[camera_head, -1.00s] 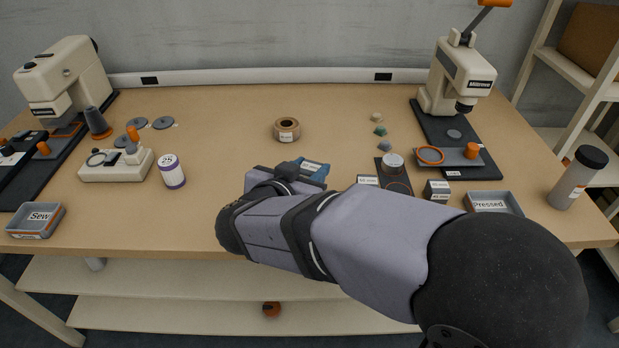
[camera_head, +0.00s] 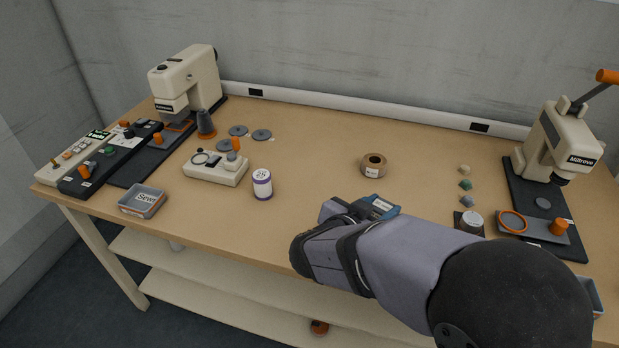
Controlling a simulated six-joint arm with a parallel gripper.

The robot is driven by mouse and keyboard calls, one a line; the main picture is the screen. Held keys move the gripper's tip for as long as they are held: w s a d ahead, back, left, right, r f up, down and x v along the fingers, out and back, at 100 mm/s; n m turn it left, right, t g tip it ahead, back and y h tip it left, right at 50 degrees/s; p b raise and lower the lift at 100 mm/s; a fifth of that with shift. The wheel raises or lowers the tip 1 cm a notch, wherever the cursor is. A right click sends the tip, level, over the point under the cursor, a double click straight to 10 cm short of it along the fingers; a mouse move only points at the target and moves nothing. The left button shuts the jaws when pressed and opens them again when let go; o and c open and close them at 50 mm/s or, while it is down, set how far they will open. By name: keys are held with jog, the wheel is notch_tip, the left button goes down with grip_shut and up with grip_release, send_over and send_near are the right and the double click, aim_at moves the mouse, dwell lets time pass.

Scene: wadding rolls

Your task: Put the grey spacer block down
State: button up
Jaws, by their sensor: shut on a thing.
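My gripper (camera_head: 380,206) is over the front middle of the table, pointing away from me. Its blue end with a white label shows past the dark wrist. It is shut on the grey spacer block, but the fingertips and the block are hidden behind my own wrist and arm. I cannot tell whether the block touches the tabletop.
The tabletop (camera_head: 315,150) is clear around the tan roll (camera_head: 374,166) behind my gripper. A white jar with purple bands (camera_head: 262,184) and a cream device (camera_head: 216,170) stand to the left. A dark-based press (camera_head: 560,145) stands at right. A grey "Sewn" tray (camera_head: 142,201) sits front left.

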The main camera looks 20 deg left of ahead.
jog(key=w+a+p, duration=0.1)
jog(key=w+a, duration=0.1)
jog(key=a, duration=0.2)
jog(key=w+a+n+y+p, duration=0.1)
jog(key=w+a, duration=0.2)
jog(key=a, duration=0.1)
jog(key=w+a+f+n+t+y, duration=0.1)
jog(key=w+a, duration=0.2)
jog(key=a, duration=0.1)
jog(key=shift+w+a+p, duration=0.1)
jog(key=shift+a+p, duration=0.1)
jog(key=shift+p, duration=0.2)
jog(key=w+a+r+n+y, duration=0.2)
jog(key=w+a+r, duration=0.1)
jog(key=a+r, duration=0.25)
jog(key=y+b, duration=0.1)
send_over(307, 188)
jog(key=shift+s+f, duration=0.1)
jog(key=shift+f, duration=3.7)
jog(key=shift+f, duration=0.1)
jog(key=shift+f+b, duration=0.3)
jog(key=shift+f, duration=1.45)
